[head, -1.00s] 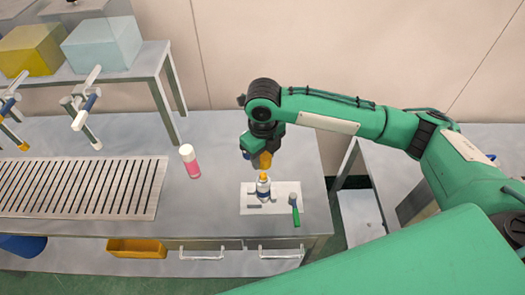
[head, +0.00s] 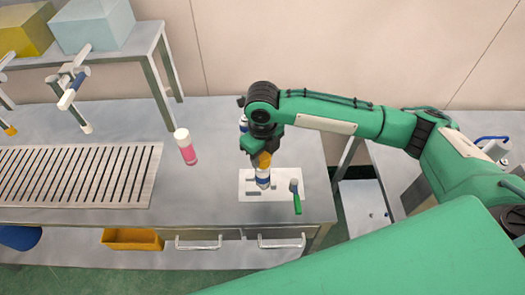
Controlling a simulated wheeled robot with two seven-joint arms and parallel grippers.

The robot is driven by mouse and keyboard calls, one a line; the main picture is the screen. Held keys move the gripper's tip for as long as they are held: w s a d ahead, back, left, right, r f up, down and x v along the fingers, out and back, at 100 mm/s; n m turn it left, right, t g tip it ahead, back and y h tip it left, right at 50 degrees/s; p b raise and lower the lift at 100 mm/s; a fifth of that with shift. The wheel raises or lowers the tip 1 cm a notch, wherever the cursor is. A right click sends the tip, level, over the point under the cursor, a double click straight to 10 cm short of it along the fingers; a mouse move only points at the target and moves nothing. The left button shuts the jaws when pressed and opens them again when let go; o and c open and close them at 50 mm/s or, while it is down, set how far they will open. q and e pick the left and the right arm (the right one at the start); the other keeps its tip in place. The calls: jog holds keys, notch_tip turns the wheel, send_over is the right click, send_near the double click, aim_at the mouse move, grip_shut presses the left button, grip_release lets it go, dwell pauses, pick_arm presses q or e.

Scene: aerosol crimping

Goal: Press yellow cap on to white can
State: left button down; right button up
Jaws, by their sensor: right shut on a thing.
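My right gripper (head: 262,152) points down over the white mat and is shut on the yellow cap (head: 264,161). The white can (head: 262,181), with a blue band, stands upright on the mat (head: 284,178) straight below the cap. The cap is at the can's top and overlaps it in the head view. I cannot tell whether it is seated or only touching. The gripper hides the upper part of the cap. My left gripper is not in view.
A pink bottle with a white top (head: 187,150) stands to the left. A slotted grate (head: 75,175) fills the table's left. A blue-and-white item (head: 243,123) is partly hidden behind my right gripper.

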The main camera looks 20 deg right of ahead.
aim_at(263, 155)
jog(key=shift+p, duration=1.15)
dwell(1.7)
dwell(0.3)
jog(key=o, duration=1.6)
jog(key=shift+r, duration=0.1)
jog(key=shift+r+p, duration=3.4)
jog(key=shift+p, duration=0.05)
grip_shut()
